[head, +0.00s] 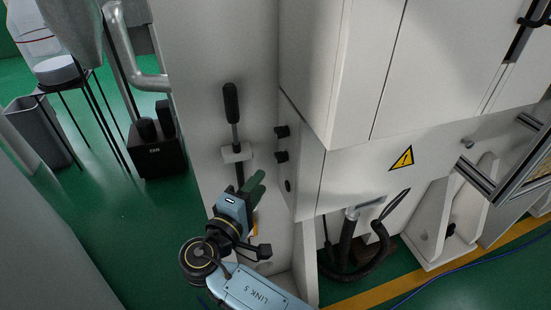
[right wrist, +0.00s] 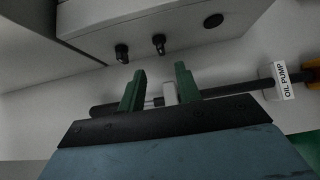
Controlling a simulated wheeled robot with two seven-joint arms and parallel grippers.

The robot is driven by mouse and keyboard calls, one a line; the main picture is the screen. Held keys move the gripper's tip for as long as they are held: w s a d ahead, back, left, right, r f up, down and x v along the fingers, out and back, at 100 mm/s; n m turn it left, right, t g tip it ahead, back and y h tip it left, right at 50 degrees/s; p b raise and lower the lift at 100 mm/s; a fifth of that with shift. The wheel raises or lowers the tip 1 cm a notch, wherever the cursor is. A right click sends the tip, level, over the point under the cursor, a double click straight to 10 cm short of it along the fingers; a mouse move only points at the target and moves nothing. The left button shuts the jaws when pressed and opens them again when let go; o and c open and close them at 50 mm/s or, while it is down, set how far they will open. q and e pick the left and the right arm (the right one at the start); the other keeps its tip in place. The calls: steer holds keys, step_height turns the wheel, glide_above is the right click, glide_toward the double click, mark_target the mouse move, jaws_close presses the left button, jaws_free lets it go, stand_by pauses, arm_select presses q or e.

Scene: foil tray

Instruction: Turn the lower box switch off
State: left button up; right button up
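A lever switch with a black handle (head: 231,103) stands upright on the pale cabinet wall. Its rod passes a white bracket (head: 237,153). My right gripper (head: 259,182) is just below and right of the bracket, its green fingers apart. In the right wrist view the open fingers (right wrist: 160,72) have nothing clearly between them; the white bracket (right wrist: 170,93) shows behind them. A black rod (right wrist: 235,89) runs right to an "OIL PUMP" label (right wrist: 284,80) and an orange part (right wrist: 312,73). I cannot tell which part is the lower box switch. My left gripper is not in view.
Two black knobs (head: 281,144) stick out of the cabinet side near my right gripper, and also show in the right wrist view (right wrist: 158,45). A cabinet with a warning sign (head: 402,157) stands to the right. Green floor (head: 140,235) is open at left.

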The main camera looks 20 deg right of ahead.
mark_target(277, 160)
steer(key=x, duration=0.9)
steer(key=shift+w+d, duration=0.15)
steer(key=shift+w, duration=0.05)
steer(key=shift+c, duration=0.4)
jaws_close()
